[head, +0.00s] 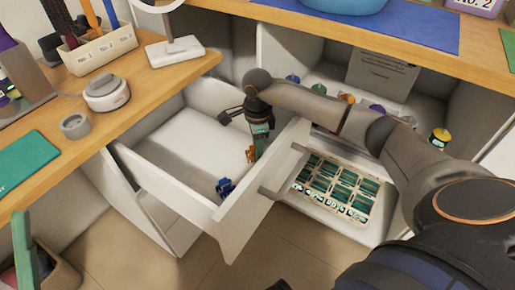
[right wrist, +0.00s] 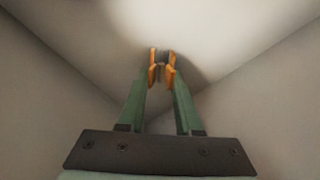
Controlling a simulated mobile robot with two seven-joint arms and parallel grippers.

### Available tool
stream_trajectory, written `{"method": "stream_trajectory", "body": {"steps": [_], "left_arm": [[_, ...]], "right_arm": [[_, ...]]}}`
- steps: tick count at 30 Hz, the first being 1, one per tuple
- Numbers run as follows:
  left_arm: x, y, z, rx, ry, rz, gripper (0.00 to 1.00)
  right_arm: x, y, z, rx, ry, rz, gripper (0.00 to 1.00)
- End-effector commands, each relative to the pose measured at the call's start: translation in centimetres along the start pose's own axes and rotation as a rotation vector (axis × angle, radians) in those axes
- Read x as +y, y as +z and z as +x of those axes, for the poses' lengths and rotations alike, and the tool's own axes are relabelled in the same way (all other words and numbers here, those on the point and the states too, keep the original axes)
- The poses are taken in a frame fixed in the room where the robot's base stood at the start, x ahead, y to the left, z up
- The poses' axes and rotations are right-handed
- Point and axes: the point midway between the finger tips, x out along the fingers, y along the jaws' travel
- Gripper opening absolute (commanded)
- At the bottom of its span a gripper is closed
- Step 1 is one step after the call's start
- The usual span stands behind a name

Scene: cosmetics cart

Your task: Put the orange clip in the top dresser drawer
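The top dresser drawer (head: 163,185) is pulled out below the wooden top in the head view. A blue clip (head: 225,187) lies in its front corner. My right gripper (head: 257,143) reaches in from the right and points down over the drawer's right part. The orange clip (head: 251,154) is at its fingertips, above the drawer floor as far as I can tell. In the right wrist view, the green fingers of the right gripper (right wrist: 161,78) close on the orange clip (right wrist: 153,60), with pale drawer surfaces around it. My left gripper is not in view.
A cubby with a tray of green-and-white packets (head: 340,187) and several colourful-topped items is right of the drawer, behind my right arm.

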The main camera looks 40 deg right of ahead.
Motion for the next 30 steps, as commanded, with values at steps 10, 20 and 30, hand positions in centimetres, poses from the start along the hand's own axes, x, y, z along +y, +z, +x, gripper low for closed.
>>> {"method": "stream_trajectory", "body": {"steps": [10, 20, 30], "left_arm": [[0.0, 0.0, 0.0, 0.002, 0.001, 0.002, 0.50], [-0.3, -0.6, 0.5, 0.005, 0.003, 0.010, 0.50], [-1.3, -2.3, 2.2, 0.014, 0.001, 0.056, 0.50]], "right_arm": [[0.0, 0.0, 0.0, 0.001, 0.000, 0.001, 0.63], [-0.1, 0.0, -1.6, 0.000, -0.003, 0.001, 0.63], [-0.1, 0.0, -8.8, 0.000, -0.004, 0.001, 0.63]]}}
